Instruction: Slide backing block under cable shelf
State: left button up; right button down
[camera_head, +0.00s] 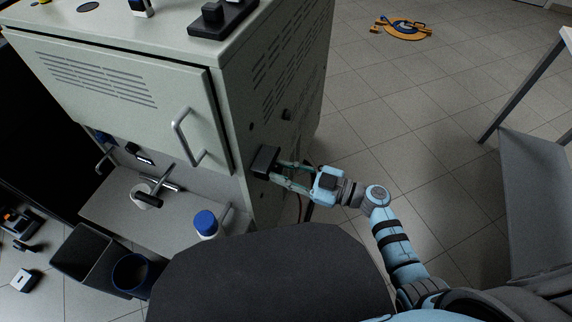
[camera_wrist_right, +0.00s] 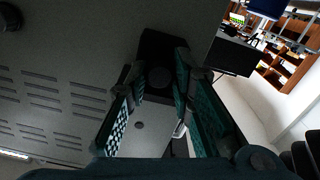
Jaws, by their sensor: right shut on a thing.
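My right gripper (camera_head: 279,174) reaches from the right to the side wall of the grey cabinet (camera_head: 235,95). It is shut on a dark block (camera_head: 265,159) at that wall, near the front edge; I cannot tell whether this is the backing block. In the right wrist view the block (camera_wrist_right: 160,45) lies beyond the fingertips (camera_wrist_right: 158,78), with a round dark part between them. I cannot tell whether the block touches or is fixed to the wall. I cannot pick out a cable shelf for certain. My left gripper is not in view.
The cabinet's open lower bay (camera_head: 125,222) holds a bottle with a blue cap (camera_head: 205,224). Dark bins (camera_head: 85,255) stand at lower left. A black device (camera_head: 222,18) is on the cabinet top.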

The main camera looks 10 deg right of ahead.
jog(key=c, duration=1.5)
grip_release()
jog(key=shift+s+a+f, duration=0.1)
jog(key=shift+s, duration=0.1)
jog(key=shift+o, duration=0.5)
jog(key=shift+s+d, duration=0.2)
jog(key=shift+d, duration=0.2)
jog(key=v, duration=1.1)
